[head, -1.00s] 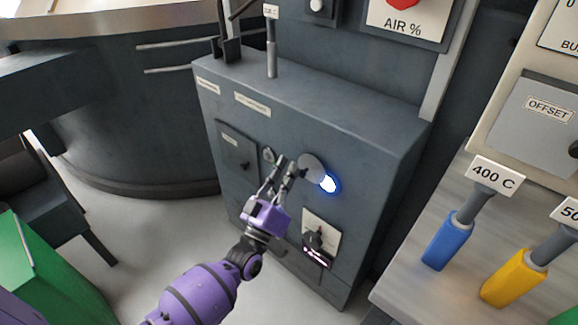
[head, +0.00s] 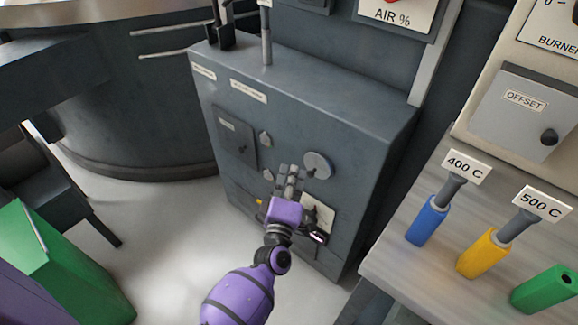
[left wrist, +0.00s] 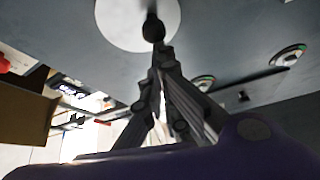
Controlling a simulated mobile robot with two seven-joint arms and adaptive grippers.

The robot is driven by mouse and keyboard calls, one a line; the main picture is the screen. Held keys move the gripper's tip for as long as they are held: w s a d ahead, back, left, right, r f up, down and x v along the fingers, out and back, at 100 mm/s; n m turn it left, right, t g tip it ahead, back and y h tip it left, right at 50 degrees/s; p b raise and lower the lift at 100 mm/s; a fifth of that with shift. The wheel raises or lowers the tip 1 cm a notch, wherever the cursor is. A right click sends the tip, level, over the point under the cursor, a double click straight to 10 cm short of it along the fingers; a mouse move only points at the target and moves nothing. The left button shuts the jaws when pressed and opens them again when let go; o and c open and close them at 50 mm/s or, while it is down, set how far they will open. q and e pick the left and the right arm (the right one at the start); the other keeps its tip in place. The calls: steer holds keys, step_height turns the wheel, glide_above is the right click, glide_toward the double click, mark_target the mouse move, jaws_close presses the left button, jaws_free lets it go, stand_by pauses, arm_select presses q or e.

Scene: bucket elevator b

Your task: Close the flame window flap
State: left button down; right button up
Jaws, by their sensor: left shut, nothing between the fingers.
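The flame window flap is a round grey disc (head: 318,165) on the front of the dark grey cabinet. No blue glow shows around it. In the left wrist view the disc (left wrist: 122,20) is pale, with a dark round knob (left wrist: 153,29) near its edge. My left gripper (head: 289,170) is shut and empty, just left of and below the disc. In the left wrist view its fingertips (left wrist: 162,52) are together close by the knob; I cannot tell whether they touch it. My right gripper is not in view.
The cabinet (head: 285,125) also bears a square hatch (head: 234,136) and a pale plate (head: 318,212), partly hidden by my gripper. A bench at the right holds blue (head: 427,222), yellow (head: 483,254) and green (head: 545,290) handles. A green box (head: 75,270) stands at the lower left.

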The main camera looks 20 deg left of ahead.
arm_select(q)
steer(key=shift+s+d+f+n+g+p, duration=0.1)
steer(key=shift+d+f+n+g+p, duration=0.15)
steer(key=shift+d+n+g+p, duration=0.35)
steer(key=shift+a, duration=0.2)
